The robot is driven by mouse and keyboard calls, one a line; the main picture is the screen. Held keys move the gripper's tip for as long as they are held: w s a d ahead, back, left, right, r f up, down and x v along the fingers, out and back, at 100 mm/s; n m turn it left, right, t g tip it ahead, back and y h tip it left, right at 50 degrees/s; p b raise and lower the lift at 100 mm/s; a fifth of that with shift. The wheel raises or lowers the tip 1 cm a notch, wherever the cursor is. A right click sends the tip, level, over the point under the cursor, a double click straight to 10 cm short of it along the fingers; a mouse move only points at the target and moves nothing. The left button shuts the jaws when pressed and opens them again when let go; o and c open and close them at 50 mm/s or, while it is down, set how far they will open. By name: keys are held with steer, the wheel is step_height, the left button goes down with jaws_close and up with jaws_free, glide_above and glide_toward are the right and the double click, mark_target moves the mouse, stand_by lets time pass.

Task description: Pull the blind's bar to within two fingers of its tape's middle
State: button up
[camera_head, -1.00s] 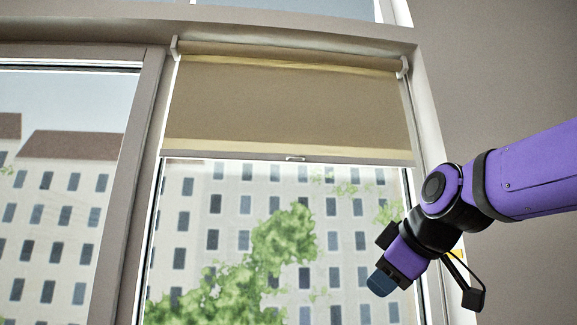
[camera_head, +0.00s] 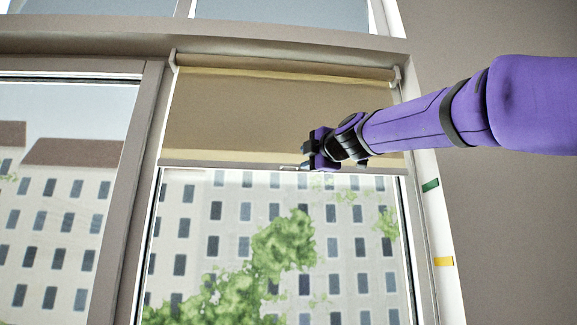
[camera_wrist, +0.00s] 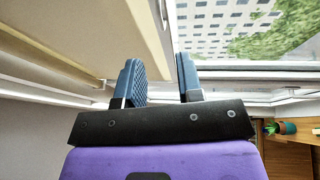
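The tan roller blind (camera_head: 230,110) hangs over the upper part of the window, with a pale bar (camera_head: 215,165) along its lower edge. A small handle (camera_head: 289,167) sits at the bar's middle. My gripper (camera_head: 305,161) is beside the handle and hides part of the bar. In the wrist view my gripper (camera_wrist: 161,80) has its two blue fingers apart, with the bar (camera_wrist: 150,25) passing ahead of the gap between them. I cannot tell whether they touch it. A green tape (camera_head: 430,186) and a yellow tape (camera_head: 443,261) are on the right window frame, below the bar's level.
The window frame post (camera_head: 135,190) stands left of the blind, and a bare grey wall (camera_head: 500,230) is at the right. The glass below the bar is clear of objects. The wrist view shows a plant pot (camera_wrist: 285,128) on a wooden shelf at lower right.

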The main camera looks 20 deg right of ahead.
steer(key=x, duration=0.9)
steer(key=shift+w, duration=0.35)
jaws_close()
